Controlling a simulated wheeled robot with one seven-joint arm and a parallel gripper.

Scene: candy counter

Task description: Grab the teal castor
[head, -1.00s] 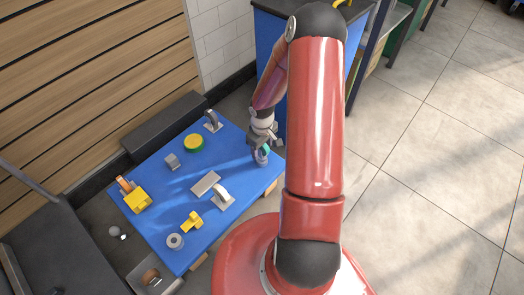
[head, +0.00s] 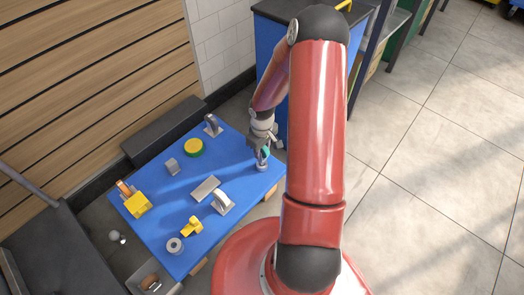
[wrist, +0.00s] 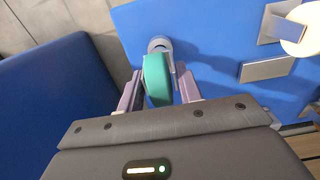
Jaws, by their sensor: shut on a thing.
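The teal castor (wrist: 157,80) shows in the wrist view as a teal wheel between the two pale purple fingers of my gripper (wrist: 158,92). My gripper is shut on it. In the head view my gripper (head: 263,152) points down at the right end of the blue table, and only a small bit of teal shows between the fingers. A grey round piece (head: 262,166) lies just below the fingertips. It also shows beyond the wheel in the wrist view (wrist: 159,44). I cannot tell if it belongs to the castor or if the castor is clear of the table.
A blue cabinet (head: 268,50) stands close behind my arm.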

